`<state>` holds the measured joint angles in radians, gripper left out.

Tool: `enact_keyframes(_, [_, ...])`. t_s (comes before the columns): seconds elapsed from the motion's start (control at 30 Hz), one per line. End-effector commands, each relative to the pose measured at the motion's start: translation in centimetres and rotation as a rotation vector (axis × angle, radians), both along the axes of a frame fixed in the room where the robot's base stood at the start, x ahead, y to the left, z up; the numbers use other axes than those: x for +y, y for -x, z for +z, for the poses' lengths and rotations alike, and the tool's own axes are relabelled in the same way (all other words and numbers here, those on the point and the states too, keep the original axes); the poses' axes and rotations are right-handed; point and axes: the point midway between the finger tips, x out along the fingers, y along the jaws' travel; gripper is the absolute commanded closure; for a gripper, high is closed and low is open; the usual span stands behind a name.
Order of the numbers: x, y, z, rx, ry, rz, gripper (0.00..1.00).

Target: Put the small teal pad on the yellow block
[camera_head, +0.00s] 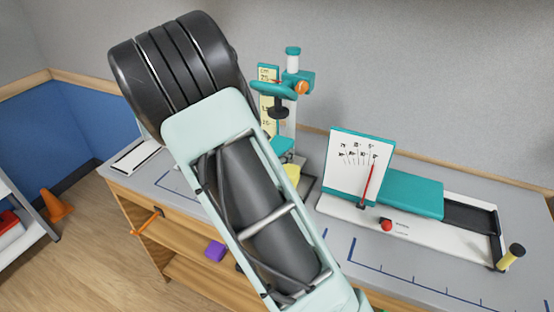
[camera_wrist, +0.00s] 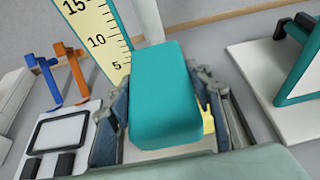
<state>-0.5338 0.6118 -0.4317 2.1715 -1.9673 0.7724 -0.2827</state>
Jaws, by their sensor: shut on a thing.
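The small teal pad (camera_wrist: 165,90) fills the middle of the wrist view, between the two fingers of my gripper (camera_wrist: 160,105). My gripper is shut on it, with one finger on each side. A bit of yellow (camera_wrist: 208,122) shows at the pad's right edge, beside the right finger; it looks like part of the yellow block, but most of it is hidden. I cannot tell whether the pad touches it. In the head view, my arm hides the gripper; a teal piece (camera_head: 283,146) shows past the arm's edge, in front of the post.
To the right is a white device with a teal slab (camera_head: 408,192) and a chart board (camera_head: 356,165). Blue and orange clamps (camera_wrist: 68,75) stand left in the wrist view.

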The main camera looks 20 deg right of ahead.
Motion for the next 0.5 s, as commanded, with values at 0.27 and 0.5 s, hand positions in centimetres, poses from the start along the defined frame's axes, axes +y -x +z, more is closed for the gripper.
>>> enact_keyframes(0.27, [-0.5, -0.4, -2.4, 0.005, 0.002, 0.002, 0.73])
enact_keyframes(0.5, [-0.5, -0.5, -3.8, 0.0, 0.0, 0.001, 0.73])
